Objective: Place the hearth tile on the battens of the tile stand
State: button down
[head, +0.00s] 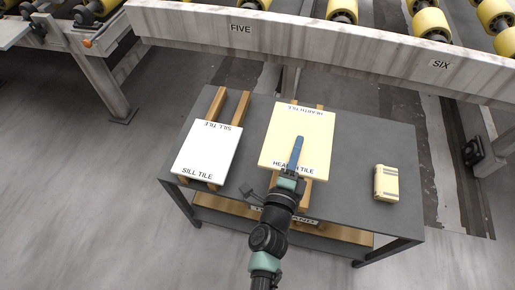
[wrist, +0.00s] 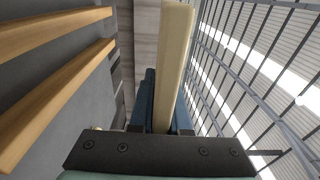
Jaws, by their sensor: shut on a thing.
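The hearth tile (head: 279,133) is a pale yellow slab with its name printed at both ends. My gripper (head: 297,143) is shut on its near edge, one blue finger lying over the top face. In the wrist view the tile (wrist: 176,40) shows edge-on between the blue fingers. Two wooden battens of the tile stand (head: 350,150) lie beneath it; in the head view a batten end (head: 305,196) shows at the near side. The wrist view shows the battens (wrist: 60,85) with a clear gap from the tile, so it is held above them. The tile hides most of both battens.
A white sill tile (head: 207,152) lies on another pair of battens (head: 238,105) to the left. A small yellow box-like item (head: 386,183) sits on the stand at the right. A conveyor frame with yellow rollers (head: 430,22) runs behind. Bare grey top separates these.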

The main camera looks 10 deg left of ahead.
jog(key=f+b, duration=0.3)
jog(key=f, duration=0.1)
jog(key=w+f+b, duration=0.1)
jog(key=f+b, duration=0.2)
jog(key=b, duration=0.1)
jog(key=f+b, duration=0.3)
jog(key=f, duration=0.1)
jog(key=shift+w+d+f, duration=0.3)
jog(key=shift+w+f, duration=0.05)
jog(key=shift+w, duration=0.05)
